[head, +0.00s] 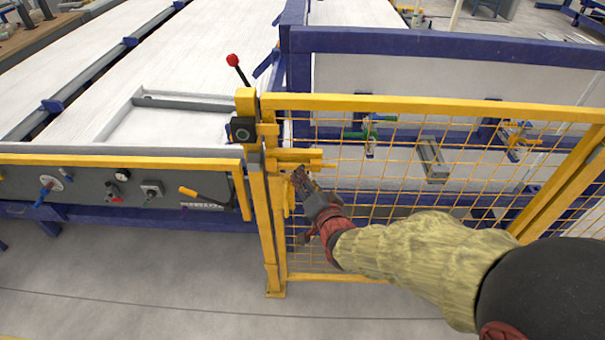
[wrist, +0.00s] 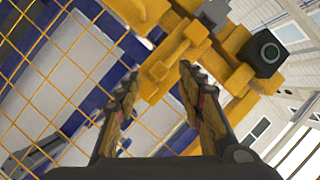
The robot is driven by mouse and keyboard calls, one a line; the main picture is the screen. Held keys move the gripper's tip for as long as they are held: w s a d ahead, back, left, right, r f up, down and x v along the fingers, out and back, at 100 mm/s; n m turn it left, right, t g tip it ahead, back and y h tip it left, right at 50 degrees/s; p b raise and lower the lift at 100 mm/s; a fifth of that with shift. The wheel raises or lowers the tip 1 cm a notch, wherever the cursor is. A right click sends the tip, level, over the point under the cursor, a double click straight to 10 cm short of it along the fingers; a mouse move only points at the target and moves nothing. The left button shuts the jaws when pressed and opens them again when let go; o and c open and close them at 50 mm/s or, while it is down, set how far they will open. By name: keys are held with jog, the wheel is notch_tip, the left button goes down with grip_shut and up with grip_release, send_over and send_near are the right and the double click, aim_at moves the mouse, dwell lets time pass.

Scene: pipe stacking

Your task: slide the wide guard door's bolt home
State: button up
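The wide guard door (head: 420,102) is a yellow frame with wire mesh, standing beside a yellow post (head: 265,215) and appearing closed against it. Its yellow bolt (head: 300,155) lies level near the door's left edge. It also shows in the wrist view (wrist: 168,62), just past my fingertips. My gripper (head: 298,174) is just below the bolt. In the wrist view my gripper (wrist: 158,76) has its two fingers apart, with a yellow part of the bolt assembly seen in the gap. I cannot tell whether they touch it. The bolt's tip and socket are not clearly visible.
A dark box with a round button (head: 243,130) sits on the post, left of the bolt. A control panel (head: 120,190) with a yellow-handled lever stands further left. Blue machine rails (head: 440,42) and clamps lie behind the mesh. The floor in front is clear.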

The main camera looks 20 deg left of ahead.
jog(key=b+x, duration=0.1)
jog(key=x, duration=0.4)
jog(key=shift+w, duration=0.1)
jog(key=c, duration=0.3)
grip_shut()
dwell(0.6)
